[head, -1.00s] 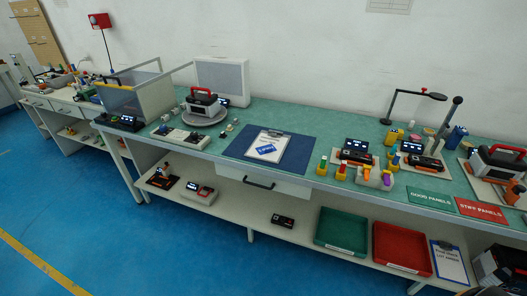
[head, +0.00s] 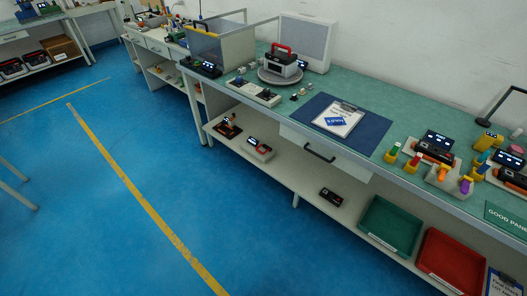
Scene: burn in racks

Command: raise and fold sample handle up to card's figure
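A grey and dark boxy unit (head: 279,67) with a red handle (head: 283,47) stands on a round grey turntable (head: 268,79) toward the back of the green bench. The handle shows as an arch above the unit's top; its exact angle is too small to tell. A clipboard (head: 350,108) with a white sheet and a blue card (head: 335,121) lies on a dark blue mat (head: 368,135). The figure on the card is too small to read. Neither of my grippers is in view.
A control box (head: 253,95) sits in front. Small testers and coloured pegs crowd the right. Blue floor at left is clear.

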